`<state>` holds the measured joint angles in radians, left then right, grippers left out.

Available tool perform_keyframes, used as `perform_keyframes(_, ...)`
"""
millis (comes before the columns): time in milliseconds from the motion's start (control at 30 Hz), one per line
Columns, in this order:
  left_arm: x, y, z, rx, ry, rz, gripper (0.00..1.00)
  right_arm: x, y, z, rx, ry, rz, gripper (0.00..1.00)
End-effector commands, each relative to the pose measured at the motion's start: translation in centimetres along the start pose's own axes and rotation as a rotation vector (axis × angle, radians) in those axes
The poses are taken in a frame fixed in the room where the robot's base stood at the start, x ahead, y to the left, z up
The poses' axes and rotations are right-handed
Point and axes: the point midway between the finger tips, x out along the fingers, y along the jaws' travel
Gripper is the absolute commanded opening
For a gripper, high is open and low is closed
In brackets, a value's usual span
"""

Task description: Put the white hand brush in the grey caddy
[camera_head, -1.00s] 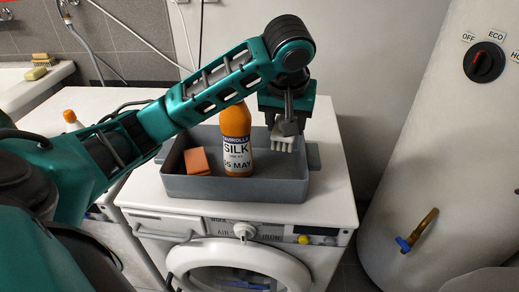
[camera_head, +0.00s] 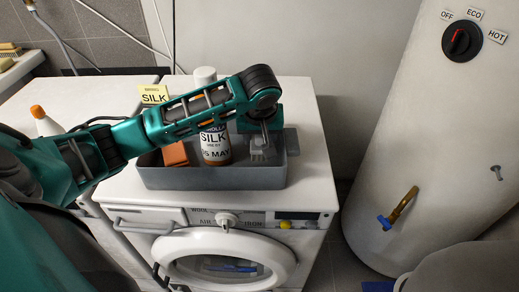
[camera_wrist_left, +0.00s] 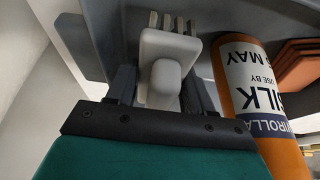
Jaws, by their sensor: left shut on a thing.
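The grey caddy (camera_head: 215,179) stands on top of the white washing machine; its grey wall also shows in the left wrist view (camera_wrist_left: 104,25). My left gripper (camera_head: 260,137) is over the right part of the caddy, pointing down. It is shut on the white hand brush (camera_head: 258,152), bristles downward. In the left wrist view the brush (camera_wrist_left: 163,65) sits between the two dark fingers (camera_wrist_left: 161,90). The brush's lower end is down within the caddy's walls; I cannot tell whether it touches the floor. My right gripper is not in view.
An orange bottle (camera_head: 215,148) with a white cap stands in the caddy, left of the brush. A yellow note (camera_head: 154,94) stands behind. A white boiler (camera_head: 400,130) is at the right.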

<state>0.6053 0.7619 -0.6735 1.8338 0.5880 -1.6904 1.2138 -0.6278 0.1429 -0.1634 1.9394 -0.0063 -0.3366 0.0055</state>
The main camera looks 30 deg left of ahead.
Motion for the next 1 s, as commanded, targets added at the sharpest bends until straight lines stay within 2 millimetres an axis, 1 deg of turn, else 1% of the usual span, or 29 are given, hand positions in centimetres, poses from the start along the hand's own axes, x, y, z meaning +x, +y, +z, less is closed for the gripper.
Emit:
perform_keyframes(167, 1.4, 0.0, 0.6, 0.000, 0.000, -0.001, 0.20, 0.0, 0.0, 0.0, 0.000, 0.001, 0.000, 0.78)
perform_keyframes(300, 3.4, 0.0, 1.4, -0.001, -0.002, -0.001, 0.20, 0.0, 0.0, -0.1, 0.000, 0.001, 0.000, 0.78)
perform_keyframes(400, 4.4, 0.0, 1.8, 0.000, 0.000, -0.001, 0.20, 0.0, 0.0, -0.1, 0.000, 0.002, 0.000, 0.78)
perform_keyframes(800, 4.8, 0.1, 2.0, 0.000, 0.000, 0.001, 0.20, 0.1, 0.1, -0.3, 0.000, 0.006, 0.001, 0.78)
perform_keyframes(833, 4.8, 0.1, 2.0, 0.000, 0.000, 0.001, 0.54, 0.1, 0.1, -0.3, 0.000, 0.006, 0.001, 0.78)
perform_keyframes(1000, 4.8, 0.0, 2.0, 0.000, 0.000, 0.001, 0.70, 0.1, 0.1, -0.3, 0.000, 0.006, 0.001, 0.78)
